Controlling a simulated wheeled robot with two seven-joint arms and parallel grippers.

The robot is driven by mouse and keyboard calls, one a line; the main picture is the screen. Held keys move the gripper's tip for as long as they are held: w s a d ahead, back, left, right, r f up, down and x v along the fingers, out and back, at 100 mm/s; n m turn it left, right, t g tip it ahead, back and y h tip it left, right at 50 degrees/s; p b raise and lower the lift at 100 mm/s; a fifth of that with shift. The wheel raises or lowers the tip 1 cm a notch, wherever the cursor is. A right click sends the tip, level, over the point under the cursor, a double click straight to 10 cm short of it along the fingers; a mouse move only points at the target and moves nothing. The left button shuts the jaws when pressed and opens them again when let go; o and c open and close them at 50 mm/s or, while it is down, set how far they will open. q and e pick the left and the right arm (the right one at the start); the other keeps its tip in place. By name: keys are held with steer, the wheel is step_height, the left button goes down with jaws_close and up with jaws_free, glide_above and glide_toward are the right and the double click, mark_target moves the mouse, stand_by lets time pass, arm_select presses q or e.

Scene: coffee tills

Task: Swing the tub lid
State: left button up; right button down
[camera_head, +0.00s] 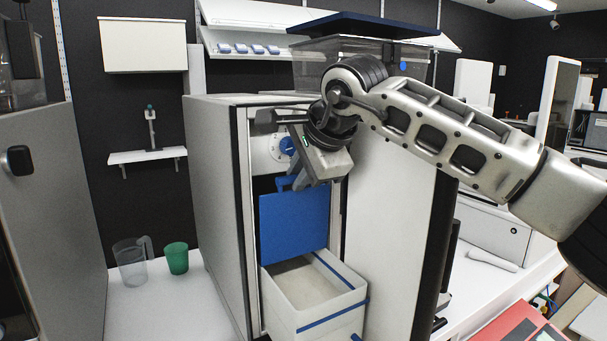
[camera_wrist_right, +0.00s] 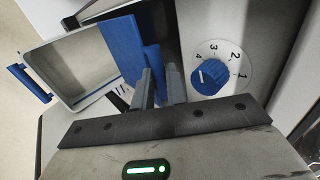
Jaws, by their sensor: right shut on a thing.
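The blue tub lid (camera_head: 293,225) stands about upright at the back of the white tub (camera_head: 335,322), and the tub's pale inside shows. My right gripper (camera_head: 292,182) is at the lid's top edge, shut on its small blue handle. In the right wrist view the gripper's fingers (camera_wrist_right: 157,86) close on the blue handle beside the lid (camera_wrist_right: 121,47), with the open tub (camera_wrist_right: 72,68) to the left. The fingers partly hide the handle. My left gripper is not in view.
A blue dial (camera_head: 286,146) with numbers sits on the machine front just above the gripper; it also shows in the wrist view (camera_wrist_right: 208,77). A clear jug (camera_head: 130,265) and a green cup (camera_head: 176,258) stand on the counter at left. A clear hopper (camera_head: 308,70) tops the machine.

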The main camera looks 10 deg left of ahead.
steer(key=shift+w+a+f, duration=0.3)
steer(key=shift+w+f, duration=0.05)
steer(key=shift+f, duration=0.05)
